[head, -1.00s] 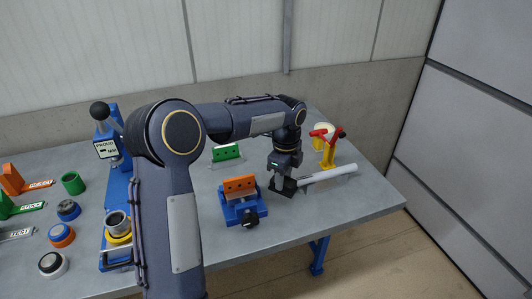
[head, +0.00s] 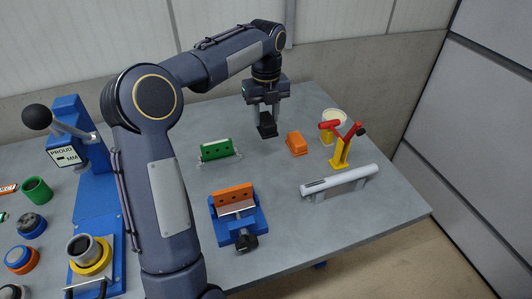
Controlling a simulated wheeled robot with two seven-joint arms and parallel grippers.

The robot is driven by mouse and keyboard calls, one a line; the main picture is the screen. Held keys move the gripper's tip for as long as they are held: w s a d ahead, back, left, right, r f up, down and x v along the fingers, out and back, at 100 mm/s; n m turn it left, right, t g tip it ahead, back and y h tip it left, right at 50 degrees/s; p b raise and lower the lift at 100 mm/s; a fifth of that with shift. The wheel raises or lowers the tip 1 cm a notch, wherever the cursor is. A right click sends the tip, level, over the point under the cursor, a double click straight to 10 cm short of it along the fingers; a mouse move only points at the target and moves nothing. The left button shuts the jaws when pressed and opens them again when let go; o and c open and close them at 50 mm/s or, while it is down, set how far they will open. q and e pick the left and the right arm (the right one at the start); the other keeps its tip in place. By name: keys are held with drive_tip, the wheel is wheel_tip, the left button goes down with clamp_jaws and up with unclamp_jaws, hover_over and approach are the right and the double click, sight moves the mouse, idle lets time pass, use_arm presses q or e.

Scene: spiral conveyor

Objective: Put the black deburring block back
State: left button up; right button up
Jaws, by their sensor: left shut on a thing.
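My left gripper (head: 266,112) is shut on the black deburring block (head: 267,129), which hangs below its fingers over the back middle of the table. I cannot tell whether the block's underside touches the tabletop. A small orange block (head: 297,143) lies on the table just right of it, apart from it. A green block with holes (head: 215,150) stands on a pale base to the left of the gripper. My right gripper is not in view.
A silver tube (head: 345,181) lies on a low rest at the right. A yellow stand with a red lever (head: 341,150) and a white cup (head: 335,117) stand behind it. A blue vise (head: 238,221) holds an orange holed block (head: 234,196). A blue press (head: 75,130) stands left.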

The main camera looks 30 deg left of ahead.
use_arm(q)
wheel_tip(320, 180, down, 10)
drive_tip(key=shift+r, duration=0.15)
idle(0.5)
drive_tip(key=shift+f, duration=0.2)
drive_tip(key=o, duration=1)
drive_tip(key=shift+f, duration=0.1)
drive_tip(key=r, duration=0.8)
drive_tip(key=shift+w+a, duration=0.15)
drive_tip(key=shift+w, duration=0.05)
